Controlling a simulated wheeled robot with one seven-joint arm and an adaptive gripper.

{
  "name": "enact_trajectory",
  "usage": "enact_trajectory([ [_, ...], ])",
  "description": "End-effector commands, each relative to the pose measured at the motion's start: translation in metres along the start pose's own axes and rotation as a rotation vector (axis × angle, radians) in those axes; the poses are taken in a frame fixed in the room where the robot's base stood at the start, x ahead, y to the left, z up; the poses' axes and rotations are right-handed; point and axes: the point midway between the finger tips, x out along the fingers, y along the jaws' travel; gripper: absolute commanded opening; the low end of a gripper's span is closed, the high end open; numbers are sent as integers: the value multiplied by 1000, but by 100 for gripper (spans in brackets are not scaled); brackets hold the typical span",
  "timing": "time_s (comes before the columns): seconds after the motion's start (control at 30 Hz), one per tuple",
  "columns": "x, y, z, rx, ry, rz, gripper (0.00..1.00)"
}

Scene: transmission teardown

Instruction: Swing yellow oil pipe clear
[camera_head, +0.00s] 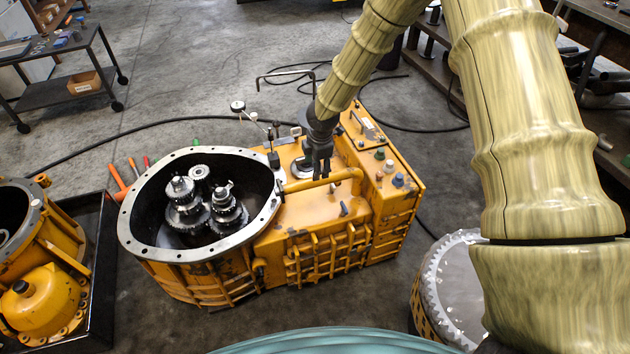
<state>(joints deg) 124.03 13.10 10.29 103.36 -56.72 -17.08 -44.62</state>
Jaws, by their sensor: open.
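The yellow oil pipe (325,183) is a bent tube lying along the top of the yellow transmission housing (310,222). It runs from beside the round open bell end to the right, where it curves near the top cover. My gripper (321,176) is dark and points down over the housing, just above or behind the pipe in the picture. It is open. Its fingertips are small here, and I cannot tell whether they touch the pipe or straddle it. The pipe appears to rest on the housing.
The open bell end holds gear stacks (200,205). A dial gauge stand (238,106) and a bent rod rise behind the housing. A black tray (100,270) with another yellow casing stands left. A toothed round part (455,285) stands right. A cart (60,90) is at back left; black cables cross the floor.

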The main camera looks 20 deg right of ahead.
Motion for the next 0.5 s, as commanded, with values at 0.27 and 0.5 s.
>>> enact_trajectory([
  [0.27,45,-1,0,2,0,-2,55],
  [0.5,74,-1,0,1,0,-2,55],
])
